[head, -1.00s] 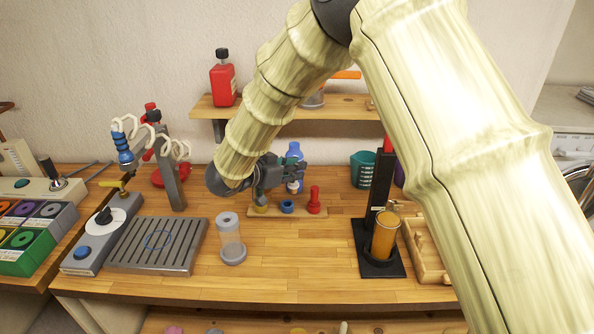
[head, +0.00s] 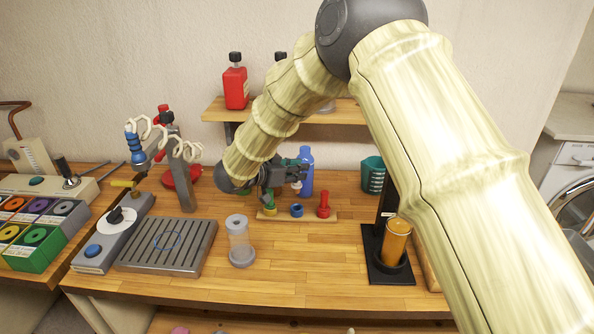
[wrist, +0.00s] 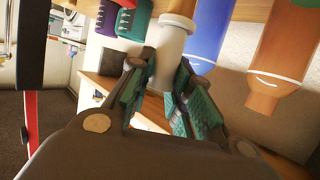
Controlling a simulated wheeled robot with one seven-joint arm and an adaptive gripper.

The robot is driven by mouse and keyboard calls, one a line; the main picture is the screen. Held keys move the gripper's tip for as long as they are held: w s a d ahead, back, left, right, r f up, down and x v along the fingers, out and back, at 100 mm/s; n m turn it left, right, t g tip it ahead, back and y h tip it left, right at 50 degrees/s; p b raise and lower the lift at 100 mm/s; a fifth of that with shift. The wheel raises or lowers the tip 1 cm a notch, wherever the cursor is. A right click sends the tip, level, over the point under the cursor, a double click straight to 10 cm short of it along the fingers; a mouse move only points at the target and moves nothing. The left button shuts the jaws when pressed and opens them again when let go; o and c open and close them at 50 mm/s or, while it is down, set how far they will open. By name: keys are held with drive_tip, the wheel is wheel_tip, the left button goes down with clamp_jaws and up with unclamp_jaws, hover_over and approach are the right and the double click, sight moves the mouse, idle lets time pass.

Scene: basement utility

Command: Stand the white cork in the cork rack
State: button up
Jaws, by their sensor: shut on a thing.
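My gripper (head: 284,178) is shut on the white cork (head: 297,187) and holds it above the back of the workbench. In the wrist view the white cork (wrist: 171,52) sits between the teal-padded fingers (wrist: 160,85), with a tan band at its far end. The cork rack (head: 310,214), a low wooden strip, is just below my gripper in the head view. The cork appears apart from the rack.
A blue bottle (head: 306,170) stands close behind the gripper; it also shows in the wrist view (wrist: 208,35). A teal basket (head: 373,176) and an amber cylinder on a black stand (head: 396,240) are to the right. The bench centre is clear.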

sight(297, 191)
drive_tip(key=shift+f, duration=0.1)
drive_tip(key=shift+f+b, duration=0.65)
drive_tip(key=shift+f, duration=1.65)
drive_tip(key=shift+p, duration=0.8)
drive_tip(key=shift+f+b, duration=0.4)
drive_tip(key=shift+f, duration=0.95)
drive_tip(key=shift+s+f, duration=0.1)
drive_tip(key=shift+f, duration=0.05)
